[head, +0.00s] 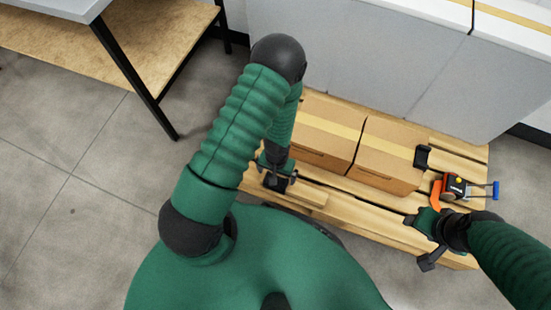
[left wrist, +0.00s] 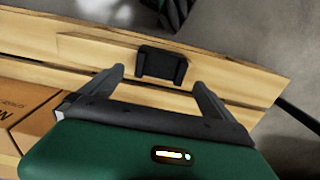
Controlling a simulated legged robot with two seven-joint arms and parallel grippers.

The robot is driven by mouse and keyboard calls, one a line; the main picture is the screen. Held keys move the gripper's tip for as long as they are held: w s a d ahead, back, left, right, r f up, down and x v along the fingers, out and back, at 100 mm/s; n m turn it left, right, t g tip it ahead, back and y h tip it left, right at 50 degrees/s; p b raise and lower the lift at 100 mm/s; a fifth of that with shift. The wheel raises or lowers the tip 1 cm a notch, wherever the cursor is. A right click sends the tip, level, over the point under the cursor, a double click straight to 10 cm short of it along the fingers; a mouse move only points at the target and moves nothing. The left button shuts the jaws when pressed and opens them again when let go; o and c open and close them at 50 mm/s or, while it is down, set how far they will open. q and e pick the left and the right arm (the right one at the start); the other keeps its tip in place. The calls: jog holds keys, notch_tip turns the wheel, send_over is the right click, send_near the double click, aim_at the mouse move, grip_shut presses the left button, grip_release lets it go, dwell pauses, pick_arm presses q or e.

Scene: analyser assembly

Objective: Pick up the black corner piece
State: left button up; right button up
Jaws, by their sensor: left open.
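A black corner piece (left wrist: 161,65) lies on the light wooden planks in the left wrist view. It looks like a short channel with raised sides. My left gripper (left wrist: 158,80) is open and empty, its two fingers spread on either side of the piece and pointing towards it. In the head view my left gripper (head: 276,180) is low over the left end of the pallet, and its dark parts blend with the piece there. A second black corner piece (head: 422,157) is at the right end of the cartons. My right gripper (head: 421,240) is at the pallet's front right; its jaws are unclear.
Cardboard boxes (head: 385,160) with yellow tape stand on the wooden pallet (head: 455,150). An orange and black tool with a blue handle (head: 452,187) lies at its right. A large grey box (head: 350,60) stands behind. A table with a black leg (head: 145,85) is at left.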

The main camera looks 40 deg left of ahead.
pick_arm(q)
jog(key=f+b, duration=0.2)
jog(key=f, duration=0.2)
jog(key=shift+s+f, duration=0.15)
jog(key=shift+s, duration=0.05)
jog(key=shift+r, duration=0.2)
jog(key=c, duration=1.3)
pick_arm(e)
jog(key=x, duration=0.3)
jog(key=shift+s+f, duration=0.1)
jog(key=shift+s, duration=0.25)
